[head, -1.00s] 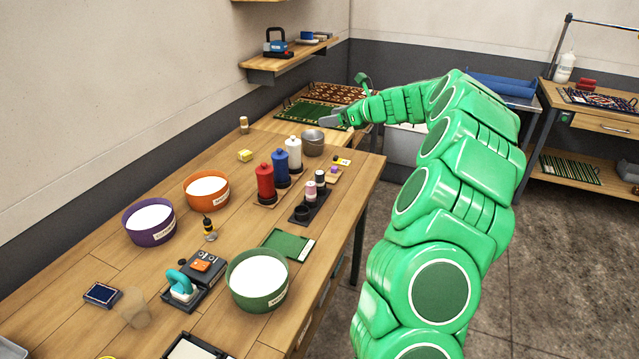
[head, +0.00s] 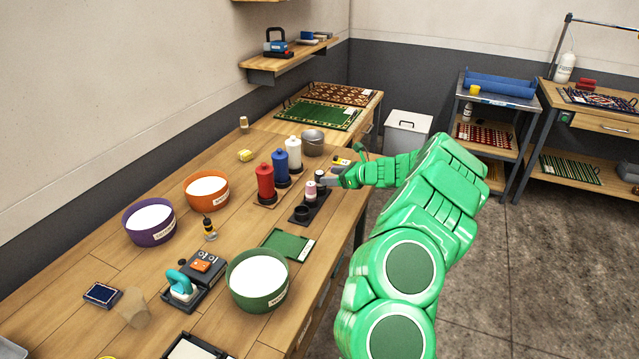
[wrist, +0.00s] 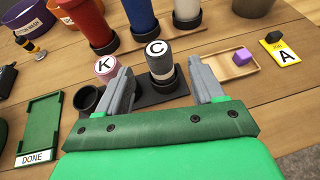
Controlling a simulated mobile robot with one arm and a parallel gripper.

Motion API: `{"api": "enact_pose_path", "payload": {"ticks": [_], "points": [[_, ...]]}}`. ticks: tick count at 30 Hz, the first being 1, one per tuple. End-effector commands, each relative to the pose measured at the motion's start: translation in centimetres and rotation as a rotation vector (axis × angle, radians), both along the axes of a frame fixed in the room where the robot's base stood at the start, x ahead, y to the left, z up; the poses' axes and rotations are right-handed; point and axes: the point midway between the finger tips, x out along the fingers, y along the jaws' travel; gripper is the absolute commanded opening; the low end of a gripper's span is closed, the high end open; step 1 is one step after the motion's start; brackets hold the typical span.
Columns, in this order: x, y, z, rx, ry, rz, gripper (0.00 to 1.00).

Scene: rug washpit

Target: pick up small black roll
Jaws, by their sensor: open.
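A small upright roll (wrist: 161,67) with a white top marked C and a dark grey body stands in a black holder (wrist: 141,96). It is the closest match I see to a small black roll. My gripper (wrist: 160,72) is open, with one finger on each side of this roll; I cannot tell whether they touch it. A pink roll (wrist: 105,67) with a K top stands to its left, partly behind my left finger. The holder's left cup (wrist: 88,98) is empty.
Red (head: 265,184), blue (head: 281,165) and white (head: 293,152) bottles stand close behind the holder. A wooden tray (wrist: 222,66) with a purple block and a yellow A card (wrist: 283,52) lie right of it. A green tray (wrist: 50,125) lies left.

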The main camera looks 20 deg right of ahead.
Motion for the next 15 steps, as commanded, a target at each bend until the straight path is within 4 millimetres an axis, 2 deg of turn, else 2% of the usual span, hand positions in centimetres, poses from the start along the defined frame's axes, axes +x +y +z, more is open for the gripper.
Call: {"api": "enact_pose_path", "payload": {"ticks": [3, 15], "points": [[0.0, 0.0, -1.3, 0.0, 0.002, 0.001, 0.68], [2.0, 1.5, -2.4, -0.002, -0.002, 0.001, 0.68]]}}
